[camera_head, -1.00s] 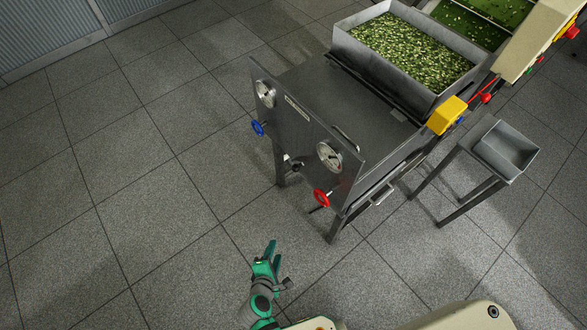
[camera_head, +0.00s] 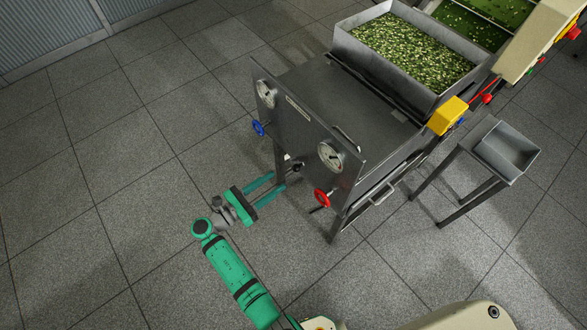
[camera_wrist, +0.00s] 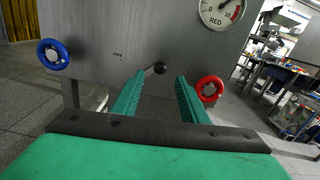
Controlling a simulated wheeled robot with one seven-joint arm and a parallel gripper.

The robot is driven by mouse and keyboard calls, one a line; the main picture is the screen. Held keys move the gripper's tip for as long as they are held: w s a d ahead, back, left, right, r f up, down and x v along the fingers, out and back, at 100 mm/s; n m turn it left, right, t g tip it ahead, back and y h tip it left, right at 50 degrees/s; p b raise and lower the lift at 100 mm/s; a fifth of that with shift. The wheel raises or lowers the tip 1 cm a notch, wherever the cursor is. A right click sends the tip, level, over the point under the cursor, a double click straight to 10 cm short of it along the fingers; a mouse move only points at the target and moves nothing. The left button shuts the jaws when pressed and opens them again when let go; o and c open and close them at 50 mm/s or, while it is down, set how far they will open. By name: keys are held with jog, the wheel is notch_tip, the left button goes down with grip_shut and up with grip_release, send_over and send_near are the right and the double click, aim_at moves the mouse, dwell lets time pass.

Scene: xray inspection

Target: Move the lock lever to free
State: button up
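The lock lever is a short rod with a black ball knob (camera_wrist: 160,68), low on the grey front panel (camera_wrist: 100,25). In the head view the lever (camera_head: 297,166) is small, near the panel's lower edge. My gripper (camera_head: 279,181) is open and points at the panel from the front. A small marking (camera_wrist: 117,55) left of the lever is too small to read.
A blue handwheel (camera_wrist: 54,54) is left of the lever and a red handwheel (camera_wrist: 210,89) is close to the right finger. A gauge marked RED (camera_wrist: 221,11) is above. A small stand with a tray (camera_head: 506,150) is to the right. The floor at left is clear.

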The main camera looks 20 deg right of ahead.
aim_at(293, 169)
jog(key=x, duration=0.9)
jog(key=shift+d, duration=0.15)
grip_shut()
jog(key=shift+w, duration=0.1)
